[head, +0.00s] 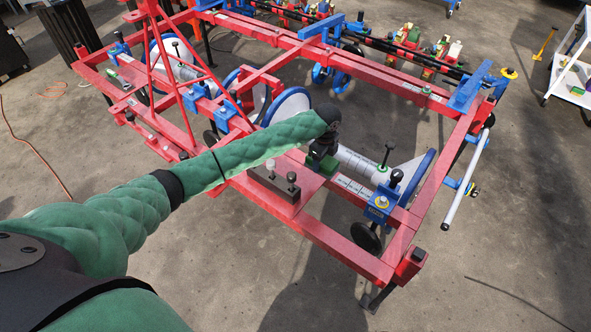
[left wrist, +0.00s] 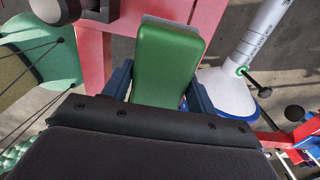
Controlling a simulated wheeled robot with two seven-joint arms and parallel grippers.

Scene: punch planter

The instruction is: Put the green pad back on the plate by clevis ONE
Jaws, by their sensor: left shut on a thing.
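The green pad (left wrist: 168,65) sits between the blue fingers of my left gripper (left wrist: 157,88) in the left wrist view, its far end pointing along a red beam. In the head view my left gripper (head: 324,160) is over the red plate (head: 304,181) on the planter's near beam. A little green of the pad (head: 328,166) shows beneath it. I cannot tell whether the pad touches the plate. A blue clevis (head: 380,205) with a small yellow label stands to the right; the label is too small to read. My right gripper is not in view.
A dark bar with two knobs (head: 272,186) lies just left of my gripper. A white cylinder (head: 357,163) with a cone and blue-rimmed disc lies behind and right of it. More blue clevises (head: 195,97) stand along the beam to the left. Open concrete floor (head: 225,270) lies in front.

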